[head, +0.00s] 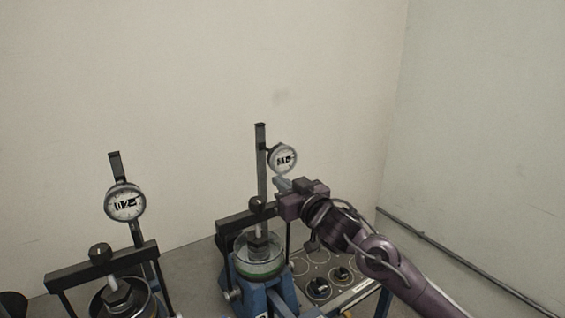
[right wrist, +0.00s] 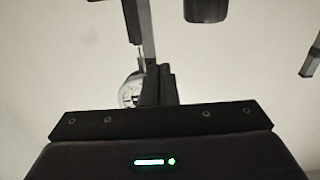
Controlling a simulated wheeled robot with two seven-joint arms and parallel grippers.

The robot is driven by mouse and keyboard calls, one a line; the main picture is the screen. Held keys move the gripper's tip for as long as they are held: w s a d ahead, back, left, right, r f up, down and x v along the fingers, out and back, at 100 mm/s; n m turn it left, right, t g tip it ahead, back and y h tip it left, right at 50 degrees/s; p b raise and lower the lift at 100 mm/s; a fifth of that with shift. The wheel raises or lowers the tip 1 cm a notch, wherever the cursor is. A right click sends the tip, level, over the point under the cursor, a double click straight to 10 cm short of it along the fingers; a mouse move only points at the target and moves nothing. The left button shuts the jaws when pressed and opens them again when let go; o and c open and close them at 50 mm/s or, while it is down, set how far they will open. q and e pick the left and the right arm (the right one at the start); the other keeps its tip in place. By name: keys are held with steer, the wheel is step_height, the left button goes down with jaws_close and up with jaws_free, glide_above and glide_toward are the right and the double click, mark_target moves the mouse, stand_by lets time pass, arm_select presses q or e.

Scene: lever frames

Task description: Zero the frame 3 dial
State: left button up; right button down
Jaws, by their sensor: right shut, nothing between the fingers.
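A round white dial (head: 283,158) is fixed to an upright black post (head: 261,165) on the blue-based lever frame at the centre. Its black marking is too small to read surely. A second dial (head: 125,202), marked something like "02", is on the left frame. My right gripper (head: 281,184) is shut and empty, its tips just below the central dial; I cannot tell whether they touch it. In the right wrist view, part of a dial (right wrist: 129,91) shows beside the dark fingers (right wrist: 157,86), which hide the rest. My left gripper is not in view.
The central frame has a black crossbar, a knob (head: 256,204) and a round glass-like cup (head: 259,262). A panel with several round dark pieces (head: 318,288) lies below my right arm. The left frame's crossbar (head: 103,266) is at lower left. Walls stand behind and right.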

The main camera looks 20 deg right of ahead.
steer(key=s, duration=0.5)
steer(key=shift+s+d+f+p, duration=0.15)
steer(key=shift+s+d+p, duration=0.15)
steer(key=shift+s+p, duration=0.1)
